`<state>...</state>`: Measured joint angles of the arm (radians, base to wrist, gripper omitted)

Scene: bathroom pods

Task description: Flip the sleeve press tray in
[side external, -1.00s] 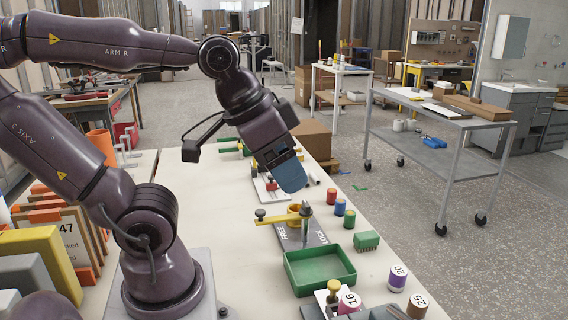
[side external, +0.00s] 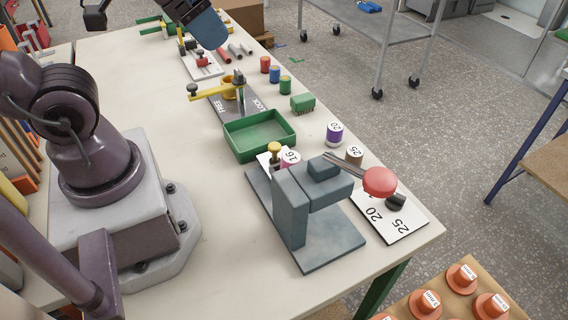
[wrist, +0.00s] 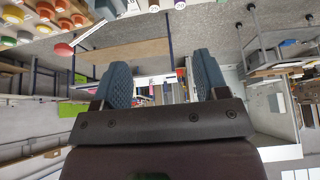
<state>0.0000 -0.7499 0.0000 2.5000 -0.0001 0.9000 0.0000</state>
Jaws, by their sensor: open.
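A blue-grey press (side external: 290,205) stands on a flat base plate near the front of the bench in the side view. A thin dark lever with a red knob (side external: 380,182) sticks out to its right. A block (side external: 323,168) sits on top of its arm. I cannot tell which part is its flip tray. A separate shallow green tray (side external: 232,146) lies behind the press. My gripper (side external: 207,28) is at the top edge, high over the far bench and well away from the press. In the wrist view its blue fingers (wrist: 163,80) are apart with nothing held between them.
A FREE/LOCK plate with a yellow lever (side external: 204,93) lies behind the green tray. Colored cylinders (side external: 285,85), a green brush-like block (side external: 303,103) and numbered spools (side external: 335,133) line the right side. A 20/25 card (side external: 405,227) lies right of the press. Orange capped parts (side external: 462,276) sit lower right.

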